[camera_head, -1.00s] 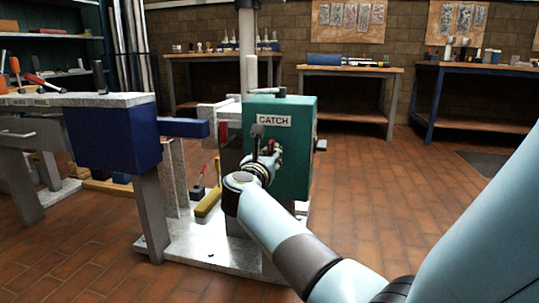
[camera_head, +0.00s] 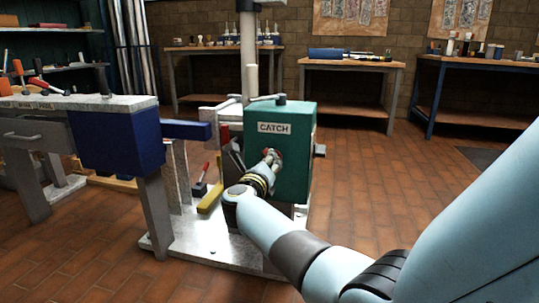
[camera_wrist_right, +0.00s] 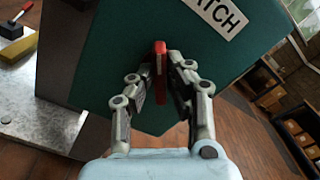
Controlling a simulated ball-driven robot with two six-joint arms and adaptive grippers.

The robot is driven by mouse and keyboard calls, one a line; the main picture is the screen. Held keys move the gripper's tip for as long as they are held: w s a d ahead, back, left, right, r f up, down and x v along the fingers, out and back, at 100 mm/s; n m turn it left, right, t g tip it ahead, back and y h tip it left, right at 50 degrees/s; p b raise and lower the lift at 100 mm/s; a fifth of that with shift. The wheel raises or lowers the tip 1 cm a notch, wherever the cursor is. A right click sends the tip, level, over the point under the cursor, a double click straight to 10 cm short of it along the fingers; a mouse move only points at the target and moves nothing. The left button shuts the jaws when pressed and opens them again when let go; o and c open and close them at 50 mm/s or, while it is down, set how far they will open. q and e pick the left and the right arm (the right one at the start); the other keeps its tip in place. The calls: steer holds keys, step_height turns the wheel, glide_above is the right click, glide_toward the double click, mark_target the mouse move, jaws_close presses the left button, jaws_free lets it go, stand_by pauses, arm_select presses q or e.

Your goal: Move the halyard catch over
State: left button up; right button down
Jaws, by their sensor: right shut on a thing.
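The halyard catch is a green box (camera_head: 295,185) with a white CATCH label (camera_head: 275,128), mounted by the mast (camera_head: 248,60). In the right wrist view the green face (camera_wrist_right: 110,60) and part of the label (camera_wrist_right: 222,14) show tilted. A red handle (camera_wrist_right: 160,58) stands out from that face. My right gripper (camera_wrist_right: 163,82) is shut on the red handle, with a finger on each side. In the head view this gripper (camera_head: 272,160) is at the box's front face, and the handle is mostly hidden by the fingers. My left gripper is not in view.
A blue block (camera_head: 118,145) on a bench stands left of the catch, with a blue bar reaching toward it. A yellow bar (camera_head: 211,196) lies on the pale base plate (camera_head: 190,240). Workbenches line the back wall. Brick floor right of the catch is open.

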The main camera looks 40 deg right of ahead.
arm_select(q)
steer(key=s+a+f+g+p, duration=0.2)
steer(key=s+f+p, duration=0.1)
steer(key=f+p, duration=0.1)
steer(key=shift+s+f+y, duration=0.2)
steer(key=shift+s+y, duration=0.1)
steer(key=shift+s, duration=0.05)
arm_select(e)
steer(key=shift+w+a+f+n, duration=0.1)
steer(key=shift+f+n, duration=0.05)
steer(key=shift+n, duration=2.45)
steer(key=shift+a+f+n, duration=0.1)
steer(key=shift+n, duration=2.5)
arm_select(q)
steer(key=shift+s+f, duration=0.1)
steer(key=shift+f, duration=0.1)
arm_select(e)
steer(key=shift+f+n, duration=0.1)
steer(key=shift+n, duration=0.2)
steer(key=c, duration=1.4)
jaws_free()
steer(key=shift+o, duration=0.4)
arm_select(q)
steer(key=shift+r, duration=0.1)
arm_select(e)
steer(key=v, duration=0.7)
steer(key=shift+a, duration=0.15)
